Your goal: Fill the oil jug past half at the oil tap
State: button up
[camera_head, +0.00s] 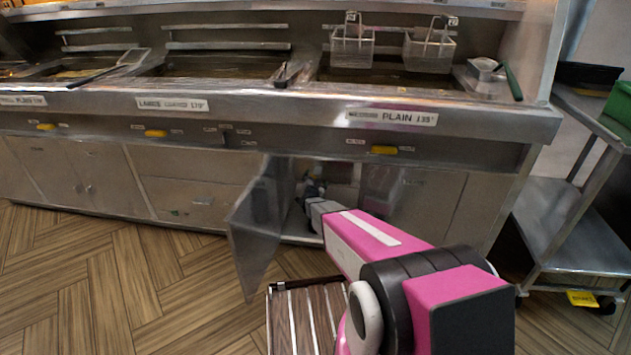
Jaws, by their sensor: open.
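My gripper (313,188) reaches through the open cabinet door (258,228) into the dim space under the right part of the frying range. Its fingers are small and dark in this view, and they look open. I cannot make out the oil jug or the oil tap. The cabinet's inside is dark and partly hidden by my arm and the door. Whether anything stands between or touches the fingers is too small to tell.
The door stands out into the room, left of my arm. A steel cart (575,235) stands at the right. The wooden floor (110,285) at the left is clear.

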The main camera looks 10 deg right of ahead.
jog(key=c, duration=0.8)
jog(key=shift+n, duration=0.4)
jog(key=n, duration=0.2)
jog(key=shift+d+n, duration=0.1)
jog(key=shift+n, duration=0.2)
jog(key=shift+d+n, duration=0.1)
jog(key=shift+n, duration=1.6)
jog(key=o, duration=0.8)
jog(key=shift+s, duration=0.1)
